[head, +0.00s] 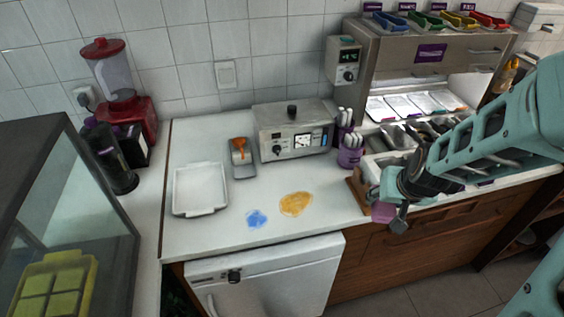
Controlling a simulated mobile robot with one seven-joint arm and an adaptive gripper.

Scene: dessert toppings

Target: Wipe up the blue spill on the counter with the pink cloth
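The blue spill (257,218) is a small patch on the white counter (225,228) near its front edge. My gripper (392,213) is to the right of the spill, by the counter's front edge, pointing down. A small pink patch, which looks like the pink cloth (382,212), shows right at my gripper's fingers. The gripper partly covers it, and I cannot tell whether the fingers are shut on it or only in front of it.
An orange-yellow spill (295,204) lies just right of the blue one. A white tray (200,190) is left, with a small orange-topped item (241,155) behind. A metal appliance (292,133) and purple utensil cups (350,155) stand at the back. A wooden-edged tray (357,190) is near my gripper.

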